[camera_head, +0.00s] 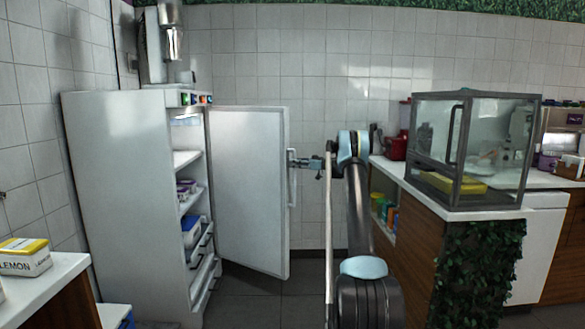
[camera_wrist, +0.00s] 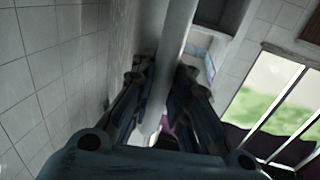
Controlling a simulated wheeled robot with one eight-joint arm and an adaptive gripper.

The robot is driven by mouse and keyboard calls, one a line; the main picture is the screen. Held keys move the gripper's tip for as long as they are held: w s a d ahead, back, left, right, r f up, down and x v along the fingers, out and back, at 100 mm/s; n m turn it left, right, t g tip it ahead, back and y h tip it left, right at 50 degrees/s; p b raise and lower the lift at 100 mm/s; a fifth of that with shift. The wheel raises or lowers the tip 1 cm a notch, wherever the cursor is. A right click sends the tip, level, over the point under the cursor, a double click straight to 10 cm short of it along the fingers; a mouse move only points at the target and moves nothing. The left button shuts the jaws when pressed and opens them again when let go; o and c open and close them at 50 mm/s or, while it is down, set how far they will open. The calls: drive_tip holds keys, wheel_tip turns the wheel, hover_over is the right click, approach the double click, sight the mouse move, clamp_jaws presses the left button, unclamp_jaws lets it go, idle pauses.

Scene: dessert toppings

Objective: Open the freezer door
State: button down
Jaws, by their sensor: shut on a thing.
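The white freezer (camera_head: 130,190) stands at the left in the head view. Its door (camera_head: 248,185) is swung wide open, with its inner face showing. A vertical handle (camera_head: 292,180) runs along the door's free edge on the right. My gripper (camera_head: 296,163) reaches in from the right and is shut on the handle. In the wrist view, my gripper (camera_wrist: 163,85) has its two fingers on either side of a pale bar, the door handle (camera_wrist: 176,45). The contact itself is dark and partly hidden.
The freezer shelves (camera_head: 187,158) hold several boxes. A counter with a glass case (camera_head: 470,150) stands at the right, close to my arm. A lemon box (camera_head: 25,262) lies on a counter at the lower left. Floor shows below the door.

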drive_tip(key=shift+d, duration=0.25)
drive_tip(key=c, duration=1.8)
unclamp_jaws()
drive_tip(key=shift+d, duration=0.1)
drive_tip(key=v, duration=1.1)
drive_tip(key=shift+d, duration=0.4)
drive_tip(key=shift+s+f, duration=0.1)
drive_tip(key=shift+s, duration=0.05)
